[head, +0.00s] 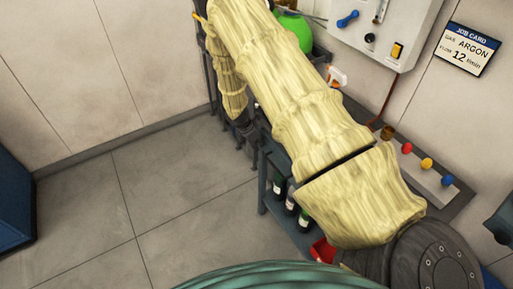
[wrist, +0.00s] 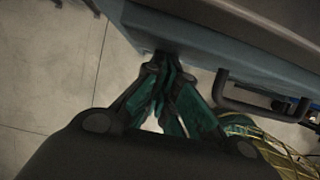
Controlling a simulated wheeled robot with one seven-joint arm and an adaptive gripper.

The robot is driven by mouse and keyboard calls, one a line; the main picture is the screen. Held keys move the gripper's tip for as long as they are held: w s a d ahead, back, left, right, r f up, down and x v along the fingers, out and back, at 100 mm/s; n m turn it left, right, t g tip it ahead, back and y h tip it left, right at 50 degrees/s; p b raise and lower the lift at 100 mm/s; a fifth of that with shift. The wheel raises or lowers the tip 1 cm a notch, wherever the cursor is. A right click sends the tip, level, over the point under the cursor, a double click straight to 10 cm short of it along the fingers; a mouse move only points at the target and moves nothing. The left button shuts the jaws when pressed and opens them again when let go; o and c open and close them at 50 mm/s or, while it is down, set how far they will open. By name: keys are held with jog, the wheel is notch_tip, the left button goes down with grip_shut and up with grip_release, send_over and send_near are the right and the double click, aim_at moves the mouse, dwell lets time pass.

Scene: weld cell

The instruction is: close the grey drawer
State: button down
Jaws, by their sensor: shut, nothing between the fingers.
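In the wrist view a blue-grey front (wrist: 205,50) with a dark bar handle (wrist: 262,108) fills the upper right; it looks like the grey drawer. How far it stands open I cannot tell. My gripper (wrist: 162,64) is shut and empty, its green-and-black fingers together. The fingertips are at the lower edge of this front, left of the handle; whether they touch it I cannot tell. In the head view my sleeved arm covers much of the bench, and I cannot make out the drawer there.
Several dark bottles (head: 290,202) stand on the bench's lower shelf (head: 285,228), near a red object (head: 322,250). A green rounded object (head: 294,31) is at the back. A control box (head: 385,25) and job card (head: 468,49) are on the wall.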

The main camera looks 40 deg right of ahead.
jog(key=shift+d+r, duration=0.1)
jog(key=shift+d, duration=0.65)
jog(key=a+r+b, duration=0.2)
jog(key=a+r, duration=0.6)
jog(key=r, duration=0.1)
jog(key=shift+w+b, duration=0.3)
jog(key=shift+b, duration=0.1)
jog(key=s+a+f+m+y, duration=0.2)
jog(key=s+a+f+m, duration=0.2)
jog(key=s+a+f, duration=0.5)
jog(key=s+a+f+m+y, duration=0.2)
jog(key=s+a+f+m, duration=0.25)
jog(key=s+f, duration=0.4)
jog(key=s+a+m, duration=0.3)
jog(key=s+m, duration=0.1)
jog(key=s, duration=0.7)
jog(key=s+a+f+m, duration=0.1)
jog(key=s+m, duration=0.4)
jog(key=s, duration=0.6)
jog(key=shift+s+a, duration=0.15)
jog(key=shift+a, duration=0.75)
